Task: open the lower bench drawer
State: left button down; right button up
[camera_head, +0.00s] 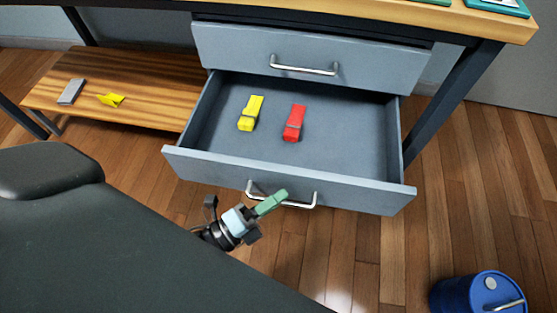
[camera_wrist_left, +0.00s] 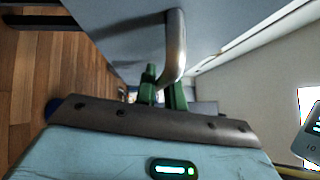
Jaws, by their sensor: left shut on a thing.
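The lower bench drawer (camera_head: 300,188) is grey and pulled well out from under the bench; its inside shows in the head view. Its silver bar handle (camera_head: 313,201) runs along the front and also shows large in the left wrist view (camera_wrist_left: 176,40). My left gripper (camera_head: 272,202), with green fingers, is shut on this handle, left of the handle's middle. In the left wrist view the gripper (camera_wrist_left: 162,92) has a finger on each side of the bar. A yellow block (camera_head: 251,113) and a red block (camera_head: 294,123) lie inside the drawer. My right gripper is not in view.
The upper drawer (camera_head: 310,60) above is closed. A low wooden shelf (camera_head: 140,90) at left holds a grey block (camera_head: 71,92) and a yellow piece (camera_head: 112,100). A blue drum (camera_head: 478,294) stands at lower right. The floor before the drawer is clear.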

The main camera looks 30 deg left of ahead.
pick_arm(q)
jog(key=shift+s+d, duration=0.15)
jog(key=shift+s, duration=0.35)
jog(key=shift+s+d, duration=0.15)
jog(key=shift+s, duration=0.35)
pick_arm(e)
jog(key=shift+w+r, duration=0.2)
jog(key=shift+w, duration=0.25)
pick_arm(q)
jog(key=c, duration=1.5)
grip_release()
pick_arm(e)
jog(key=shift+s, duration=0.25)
